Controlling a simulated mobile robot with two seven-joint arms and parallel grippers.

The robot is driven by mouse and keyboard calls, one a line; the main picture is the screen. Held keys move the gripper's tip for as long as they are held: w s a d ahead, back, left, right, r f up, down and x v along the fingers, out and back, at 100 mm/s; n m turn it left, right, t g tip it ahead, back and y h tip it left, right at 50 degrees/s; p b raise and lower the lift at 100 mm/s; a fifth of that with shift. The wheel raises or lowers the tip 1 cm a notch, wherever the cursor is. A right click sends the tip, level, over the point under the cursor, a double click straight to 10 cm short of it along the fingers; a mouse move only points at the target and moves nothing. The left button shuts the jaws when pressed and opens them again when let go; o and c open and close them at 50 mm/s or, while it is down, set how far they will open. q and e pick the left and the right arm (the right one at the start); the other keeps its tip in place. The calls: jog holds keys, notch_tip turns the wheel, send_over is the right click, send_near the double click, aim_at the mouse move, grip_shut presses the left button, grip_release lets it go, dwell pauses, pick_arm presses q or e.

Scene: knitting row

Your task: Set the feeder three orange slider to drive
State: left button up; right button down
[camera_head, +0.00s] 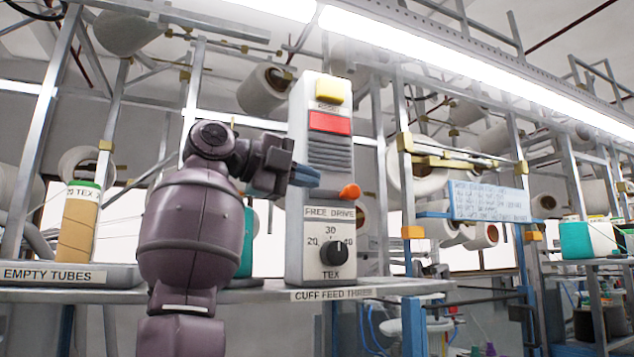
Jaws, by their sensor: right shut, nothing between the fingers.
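The cuff feed three unit is a tall grey box (293,240) standing on a shelf. Its orange slider (349,192) is at the right end of the front, above the word DRIVE on the FREE DRIVE label (330,212). My right gripper (312,177) is shut and empty, with its blue-grey fingertips in front of the box, left of the slider and a little higher. A gap shows between the fingertips and the slider. The gripper and arm cover part of the box's left side. My left gripper is not in view.
The box also has a black TEX knob (335,252), a red panel (330,122) and a yellow button (329,91). An EMPTY TUBES tray (120,275) is at left. Metal frames with yarn cones stand behind. A written card (490,201) hangs at right.

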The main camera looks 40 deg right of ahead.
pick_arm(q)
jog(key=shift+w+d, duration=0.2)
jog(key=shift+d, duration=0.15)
pick_arm(e)
jog(key=v, duration=0.8)
jog(key=shift+a, duration=0.2)
jog(key=shift+w+a, duration=0.1)
